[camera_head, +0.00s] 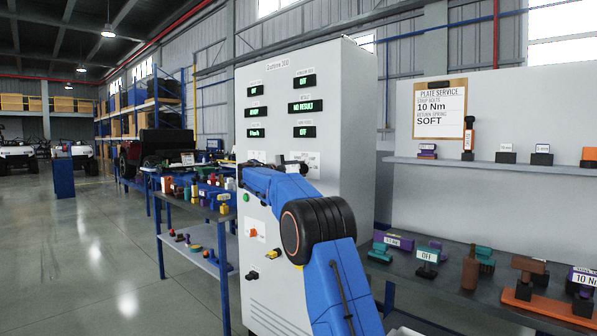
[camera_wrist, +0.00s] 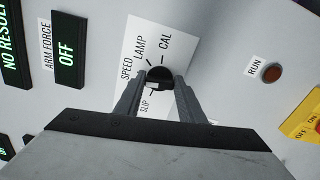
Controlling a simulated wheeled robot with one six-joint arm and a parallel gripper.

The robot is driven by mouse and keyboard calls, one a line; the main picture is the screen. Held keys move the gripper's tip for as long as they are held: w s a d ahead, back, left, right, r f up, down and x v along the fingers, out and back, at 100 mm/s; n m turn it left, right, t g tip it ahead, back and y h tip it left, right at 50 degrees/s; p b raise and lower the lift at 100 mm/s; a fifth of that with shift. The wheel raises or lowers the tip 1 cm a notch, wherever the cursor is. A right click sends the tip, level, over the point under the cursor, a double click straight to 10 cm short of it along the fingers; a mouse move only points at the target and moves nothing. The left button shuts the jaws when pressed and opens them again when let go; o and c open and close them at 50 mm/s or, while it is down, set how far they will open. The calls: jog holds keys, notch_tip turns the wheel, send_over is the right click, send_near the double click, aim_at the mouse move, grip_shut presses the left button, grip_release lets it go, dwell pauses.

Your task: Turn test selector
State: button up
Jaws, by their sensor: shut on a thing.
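The test selector is a small black knob (camera_wrist: 158,76) on a white plate (camera_wrist: 190,35) in the wrist view. The plate is lettered SLIP, SPEED, LAMP and CAL around the knob. A pale mark shows on the near side of the knob; which label it points to I cannot tell. My gripper (camera_wrist: 157,88) has one finger on each side of the knob and is shut on it. In the head view my blue arm reaches to the white cabinet (camera_head: 345,110), and my gripper hides most of the selector.
Green-lit displays on the cabinet read OFF, READY and NO RESULT. A RUN button (camera_wrist: 271,73) and a yellow ON/OFF switch plate (camera_wrist: 304,122) lie right of the selector in the wrist view. A cluttered bench (camera_head: 190,205) stands left, a shelf (camera_head: 480,167) right.

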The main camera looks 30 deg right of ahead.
jog(key=shift+f+m, duration=0.15)
jog(key=shift+m, duration=0.55)
jog(key=o, duration=1.1)
jog(key=shift+c, duration=0.2)
jog(key=shift+s+a, duration=0.2)
jog(key=shift+a, duration=0.4)
jog(key=v, duration=1.6)
jog(key=shift+a, duration=0.15)
